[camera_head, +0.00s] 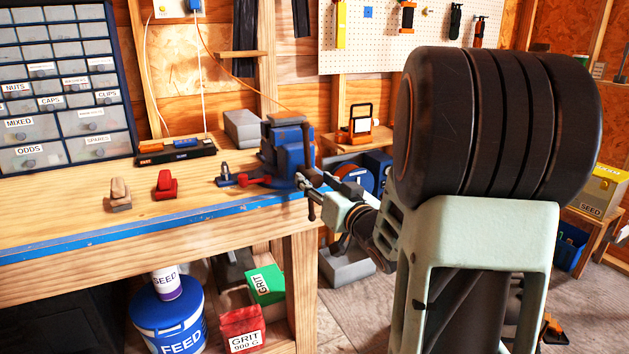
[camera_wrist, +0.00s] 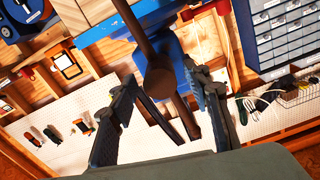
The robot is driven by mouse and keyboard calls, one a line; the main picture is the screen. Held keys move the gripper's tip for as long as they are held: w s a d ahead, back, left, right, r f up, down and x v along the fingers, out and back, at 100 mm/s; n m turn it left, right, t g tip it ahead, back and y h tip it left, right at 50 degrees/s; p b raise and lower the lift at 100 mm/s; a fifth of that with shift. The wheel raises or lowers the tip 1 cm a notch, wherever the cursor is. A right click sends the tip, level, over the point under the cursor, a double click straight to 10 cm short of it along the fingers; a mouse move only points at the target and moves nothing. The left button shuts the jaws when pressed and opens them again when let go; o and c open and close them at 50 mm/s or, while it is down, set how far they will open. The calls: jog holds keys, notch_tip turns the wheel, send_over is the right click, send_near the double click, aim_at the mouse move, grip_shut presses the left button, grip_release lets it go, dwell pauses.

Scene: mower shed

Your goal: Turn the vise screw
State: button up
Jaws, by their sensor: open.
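The blue vise (camera_head: 287,143) stands on the bench's right end. Its dark screw handle (camera_head: 312,203) hangs at the front, partly hidden by my gripper in the head view. My gripper (camera_head: 326,184) is right at the vise's front. In the wrist view the jaws of my gripper (camera_wrist: 165,88) are open, one finger on each side of the round dark screw end (camera_wrist: 160,75). The handle bar (camera_wrist: 130,22) runs from that end toward the top of the view. The blue vise body (camera_wrist: 182,58) is behind it. I cannot tell whether a finger touches the screw.
The wooden bench (camera_head: 60,207) has a blue front edge. A red clamp-like piece (camera_head: 166,185), a tan one (camera_head: 120,194) and a tool tray (camera_head: 176,150) lie on it. A grey box (camera_head: 242,128) stands behind the vise. A feed bucket (camera_head: 168,315) and grit boxes (camera_head: 242,328) are below.

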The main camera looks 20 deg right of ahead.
jog(key=s, duration=1.1)
jog(key=shift+d, duration=0.2)
jog(key=shift+d+r, duration=0.1)
